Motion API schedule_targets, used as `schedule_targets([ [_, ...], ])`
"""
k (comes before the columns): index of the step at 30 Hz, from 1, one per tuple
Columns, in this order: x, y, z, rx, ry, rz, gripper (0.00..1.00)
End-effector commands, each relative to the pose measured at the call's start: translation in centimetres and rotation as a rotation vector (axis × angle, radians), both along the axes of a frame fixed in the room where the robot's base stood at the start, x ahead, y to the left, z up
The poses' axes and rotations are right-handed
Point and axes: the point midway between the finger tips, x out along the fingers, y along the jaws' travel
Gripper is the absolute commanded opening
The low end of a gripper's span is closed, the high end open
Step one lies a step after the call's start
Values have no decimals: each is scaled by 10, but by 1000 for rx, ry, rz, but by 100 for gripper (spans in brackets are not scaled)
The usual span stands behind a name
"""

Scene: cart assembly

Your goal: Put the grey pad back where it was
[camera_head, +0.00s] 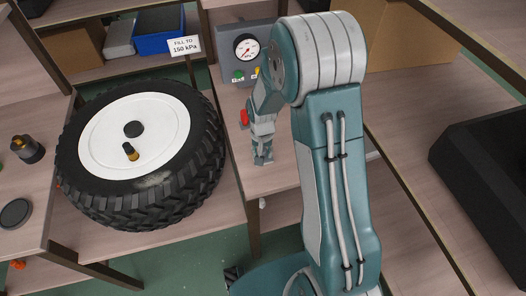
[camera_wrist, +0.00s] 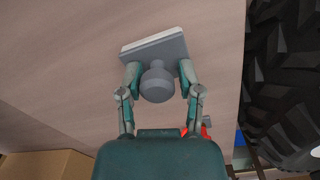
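In the wrist view the grey pad (camera_wrist: 156,48) is a flat block with a white layer along its far side and a round grey knob facing me. My gripper (camera_wrist: 158,78) has one finger on each side of the knob and is closed in on it, with the pad beyond the fingertips. The wood worktop lies behind the pad; I cannot tell whether the pad touches it. In the head view my gripper (camera_head: 262,158) points down over the narrow worktop (camera_head: 280,172) right of the tyre. The pad cannot be made out clearly there.
A cardboard box (camera_head: 405,40) stands at the back right. Bare worktop shows around the pad.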

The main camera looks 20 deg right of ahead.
Motion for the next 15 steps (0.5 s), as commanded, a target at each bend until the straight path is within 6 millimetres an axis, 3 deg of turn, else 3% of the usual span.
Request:
schedule_targets([
  [11,0,-2,0,3,1,0,71],
  [15,0,-1,9,2,-2,0,71],
])
